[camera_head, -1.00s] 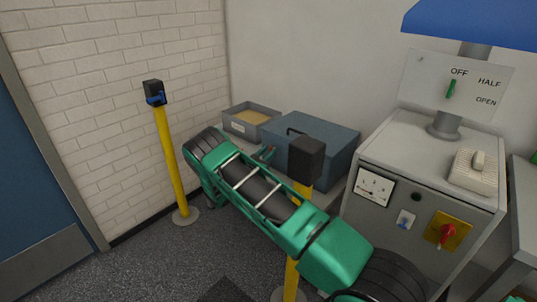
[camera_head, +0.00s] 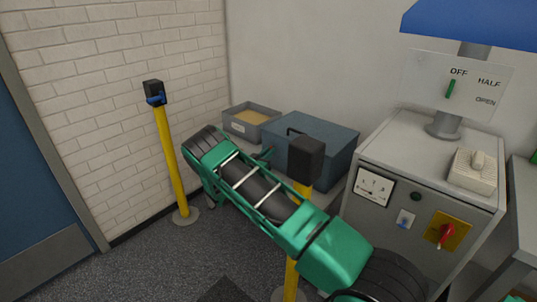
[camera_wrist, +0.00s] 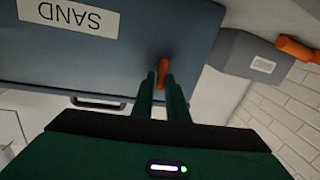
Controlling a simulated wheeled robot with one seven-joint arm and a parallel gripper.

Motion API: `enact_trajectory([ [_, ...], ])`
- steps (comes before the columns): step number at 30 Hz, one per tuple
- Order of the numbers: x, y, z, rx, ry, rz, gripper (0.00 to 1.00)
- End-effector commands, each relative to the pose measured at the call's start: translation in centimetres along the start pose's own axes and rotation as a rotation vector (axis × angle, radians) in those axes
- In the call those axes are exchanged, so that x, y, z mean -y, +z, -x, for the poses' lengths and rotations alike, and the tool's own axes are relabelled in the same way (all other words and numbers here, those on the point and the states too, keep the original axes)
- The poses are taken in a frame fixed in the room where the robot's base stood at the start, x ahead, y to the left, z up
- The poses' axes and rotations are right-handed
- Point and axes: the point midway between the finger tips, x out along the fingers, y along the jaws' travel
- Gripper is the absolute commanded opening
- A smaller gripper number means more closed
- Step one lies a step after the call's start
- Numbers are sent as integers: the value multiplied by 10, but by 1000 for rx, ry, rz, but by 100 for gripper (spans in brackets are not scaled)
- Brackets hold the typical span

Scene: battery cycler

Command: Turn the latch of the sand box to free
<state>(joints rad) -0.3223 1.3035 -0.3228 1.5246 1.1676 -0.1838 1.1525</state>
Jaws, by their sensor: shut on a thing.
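The sand box (camera_head: 325,138) is a blue-grey box with a black handle, on a low surface by the back wall. In the wrist view its face (camera_wrist: 150,45) shows upside down, with a white SAND label (camera_wrist: 68,17). My gripper (camera_wrist: 160,84) is shut on the latch, one dark finger on each side. In the head view my gripper (camera_head: 266,155) is at the box's left side, and the latch is too small to make out.
A grey tray (camera_head: 238,133) with yellowish contents stands left of the box. A black-topped yellow post (camera_head: 305,165) stands close in front of the box, beside my arm. Another yellow post (camera_head: 170,160) is at left. A grey cabinet (camera_head: 405,225) with switches stands at right.

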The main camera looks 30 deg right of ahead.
Motion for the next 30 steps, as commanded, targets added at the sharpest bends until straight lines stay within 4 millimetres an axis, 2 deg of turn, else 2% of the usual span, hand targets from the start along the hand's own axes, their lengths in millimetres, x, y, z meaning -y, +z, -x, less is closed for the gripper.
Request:
enact_trajectory([
  [1, 9, -4, 2, 3, -19, 19, 0],
  [30, 24, -1, 4, 170, -25, 905, 0],
])
